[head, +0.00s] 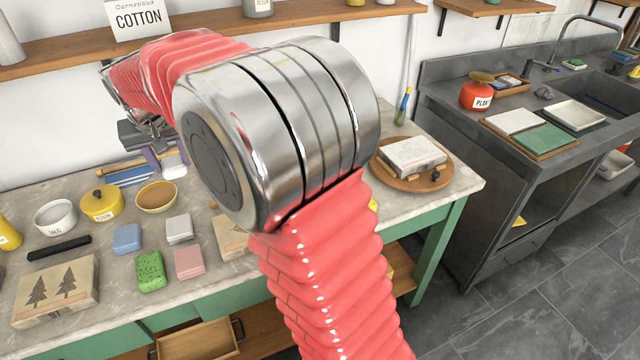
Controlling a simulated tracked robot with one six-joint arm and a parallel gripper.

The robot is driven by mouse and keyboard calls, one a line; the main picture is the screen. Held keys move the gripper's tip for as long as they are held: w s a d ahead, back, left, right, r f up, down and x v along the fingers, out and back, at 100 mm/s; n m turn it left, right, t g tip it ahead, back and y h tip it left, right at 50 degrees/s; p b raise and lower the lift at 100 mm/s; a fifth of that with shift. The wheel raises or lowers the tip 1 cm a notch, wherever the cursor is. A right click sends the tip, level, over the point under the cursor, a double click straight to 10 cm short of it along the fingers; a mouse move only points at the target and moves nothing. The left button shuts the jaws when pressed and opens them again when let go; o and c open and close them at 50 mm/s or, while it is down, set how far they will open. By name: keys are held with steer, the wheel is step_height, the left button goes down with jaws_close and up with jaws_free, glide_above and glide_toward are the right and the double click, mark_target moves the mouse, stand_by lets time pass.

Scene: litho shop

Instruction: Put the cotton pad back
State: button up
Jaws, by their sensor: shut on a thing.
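My gripper (166,158) hangs over the back of the worktop, left of my arm's big metal joint. Its purple-tipped fingers are shut on a small white piece, which looks like the cotton pad (175,170); the joint partly hides this area. A card reading "Carreaux COTTON" (139,18) stands on the wooden wall shelf (60,56), above my gripper. My red arm covers part of the shelf beside the card, so what lies there is hidden.
The marble worktop (105,246) holds a yellow pot (101,204), a tan bowl (156,196), a white bowl (56,217), blue (127,239), whitish (179,229), green (150,271) and pink (189,263) blocks, and a tree-printed block (55,291). A round board (437,181) bears a stone slab.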

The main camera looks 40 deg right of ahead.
steer(key=s+d+f, duration=0.2)
steer(key=s+d, duration=0.1)
steer(key=d, duration=0.9)
steer(key=s+d+f, duration=0.3)
steer(key=s+d, duration=0.1)
steer(key=d, duration=0.8)
steer(key=s+d+f, duration=0.3)
steer(key=d, duration=0.9)
steer(key=shift+s+d, duration=0.4)
steer(key=shift+f, duration=0.1)
steer(key=shift+f, duration=3.1)
steer(key=shift+f, duration=0.1)
steer(key=shift+f, duration=1.8)
